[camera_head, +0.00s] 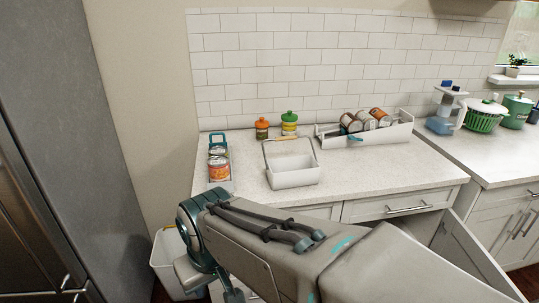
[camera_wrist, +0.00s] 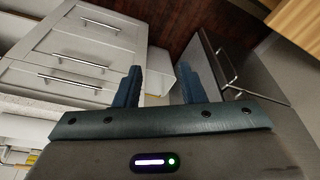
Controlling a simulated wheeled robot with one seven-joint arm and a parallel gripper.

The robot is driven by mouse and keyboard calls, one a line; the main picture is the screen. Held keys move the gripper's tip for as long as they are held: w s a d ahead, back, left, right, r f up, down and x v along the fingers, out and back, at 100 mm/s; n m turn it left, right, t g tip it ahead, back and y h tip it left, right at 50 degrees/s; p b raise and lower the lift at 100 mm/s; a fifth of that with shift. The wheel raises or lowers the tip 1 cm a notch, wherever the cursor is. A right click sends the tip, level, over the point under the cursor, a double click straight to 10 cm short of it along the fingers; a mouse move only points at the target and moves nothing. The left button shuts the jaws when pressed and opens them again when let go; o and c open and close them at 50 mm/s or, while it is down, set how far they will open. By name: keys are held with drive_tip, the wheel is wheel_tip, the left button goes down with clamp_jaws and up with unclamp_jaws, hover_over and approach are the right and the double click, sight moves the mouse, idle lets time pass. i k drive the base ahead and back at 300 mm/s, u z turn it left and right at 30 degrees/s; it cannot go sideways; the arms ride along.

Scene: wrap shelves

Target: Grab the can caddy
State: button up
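A narrow caddy (camera_head: 219,186) with several cans in a row and a teal handle at its far end stands at the left end of the counter. A longer white holder (camera_head: 385,135) with several cans tipped over in it stands against the back wall; I cannot tell for sure which one is the can caddy. My gripper (camera_wrist: 160,85) is open and empty in the wrist view, with its two dark blue fingers apart. It is low in front of the counter, pointing toward the floor area, away from both can holders. The head view shows it only in part.
A white open box (camera_head: 292,178) stands mid-counter, with orange-lidded (camera_head: 262,128) and green-lidded (camera_head: 289,123) jars behind. A white bin (camera_head: 168,262) stands on the floor between drawers (camera_wrist: 75,50) and the fridge (camera_head: 50,150). A cabinet door (camera_head: 470,250) is open at right.

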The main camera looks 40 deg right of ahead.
sight(301, 171)
drive_tip(key=z, duration=0.85)
drive_tip(key=i, duration=0.9)
drive_tip(key=z, duration=0.7)
